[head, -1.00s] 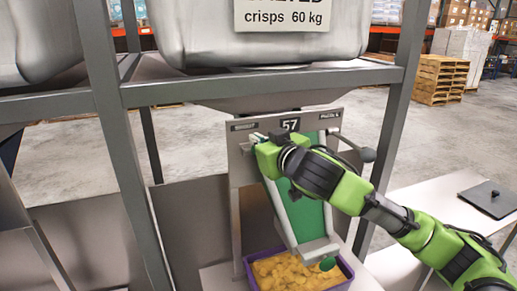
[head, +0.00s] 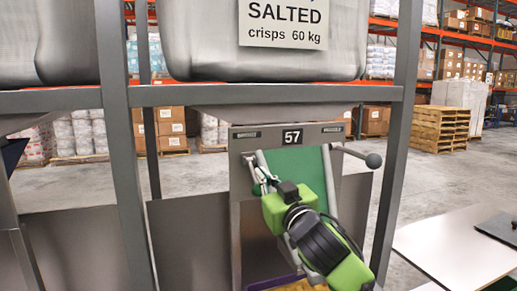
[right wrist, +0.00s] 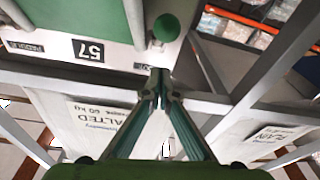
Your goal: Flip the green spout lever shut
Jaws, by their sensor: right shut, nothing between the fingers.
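The weigher marked 57 (head: 244,160) has a sloping green chute (head: 305,170). A lever with a dark ball knob (head: 372,160) sticks out from its upper right. My right gripper (head: 260,180) is at the chute's left edge, below the 57 plate, and its arm hides the lower chute. In the right wrist view my shut, empty fingertips (right wrist: 160,76) point towards a green ball knob (right wrist: 165,28), with a gap between them in the picture. I cannot tell which lever carries this knob. My left gripper is not in view.
Grey frame posts (head: 128,160) and a crossbar (head: 250,95) surround the weigher. A big bag of salted crisps (head: 200,45) rests above. A pale table (head: 455,245) stands at the right. A tub under the spout is mostly hidden by my arm.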

